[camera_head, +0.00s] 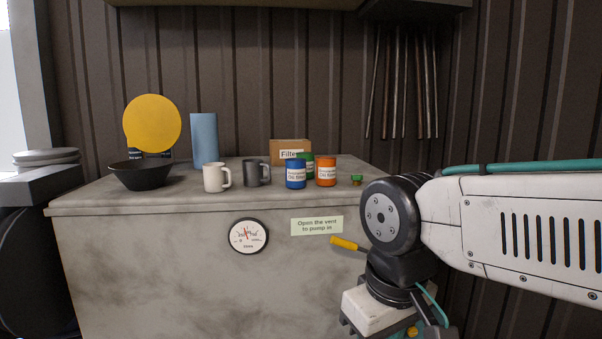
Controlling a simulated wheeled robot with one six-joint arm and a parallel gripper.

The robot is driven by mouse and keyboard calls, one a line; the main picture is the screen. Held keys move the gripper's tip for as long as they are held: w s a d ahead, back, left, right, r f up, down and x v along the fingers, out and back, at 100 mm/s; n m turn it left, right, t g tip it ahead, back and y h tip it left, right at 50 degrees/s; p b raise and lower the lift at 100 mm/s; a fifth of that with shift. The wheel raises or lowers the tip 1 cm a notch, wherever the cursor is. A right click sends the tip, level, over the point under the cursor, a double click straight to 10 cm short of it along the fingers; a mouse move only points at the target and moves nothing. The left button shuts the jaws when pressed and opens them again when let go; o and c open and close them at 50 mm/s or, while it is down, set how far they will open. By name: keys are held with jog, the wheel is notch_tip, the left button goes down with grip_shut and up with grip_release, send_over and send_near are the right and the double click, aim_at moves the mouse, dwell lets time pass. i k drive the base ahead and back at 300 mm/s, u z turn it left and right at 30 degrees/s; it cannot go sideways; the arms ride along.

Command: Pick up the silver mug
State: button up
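A grey metallic mug (257,173), the only silver-like one, stands upright on the bench top, with its handle to the right. A white mug (215,177) stands just to its left and a little nearer, handle also to the right. My gripper (390,318) is at the bottom of the view, in front of the bench and well below and right of the mugs. Its fingers are not clearly visible, so I cannot tell whether it is open or holds anything.
Blue (296,174) and orange (326,172) cans stand right of the mugs, with a green can (307,160) and a cardboard box (290,151) behind. A black bowl (141,175) sits left. A yellow lever (345,244) sticks out near my wrist. Rods (404,85) hang on the wall.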

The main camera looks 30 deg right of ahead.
aim_at(253, 168)
jog(key=z, duration=0.15)
jog(key=i, duration=1)
jog(key=u, duration=0.5)
jog(key=k, duration=1)
jog(key=z, duration=0.5)
jog(key=i, duration=1.35)
jog(key=u, duration=0.65)
